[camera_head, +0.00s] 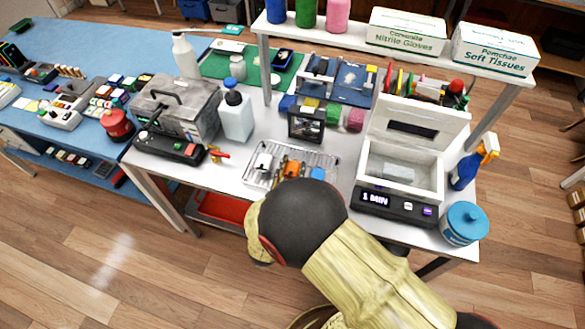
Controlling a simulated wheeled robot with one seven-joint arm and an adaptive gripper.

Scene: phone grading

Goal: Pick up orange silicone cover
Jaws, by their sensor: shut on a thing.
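A small orange item (293,168), which looks like the orange silicone cover, shows at the wire tray (332,152) near the front of the white table. A white item (264,162) is to its left and a blue item (317,173) to its right. My arm reaches in from the lower right, and its dark rounded joint covers the area just in front of the tray. I cannot tell whether anything touches the orange item.
A white open-lidded box (437,180) and a black display unit (398,207) stand right of the tray. A blue tub (465,223) is at the right corner. A shelf overhangs the back.

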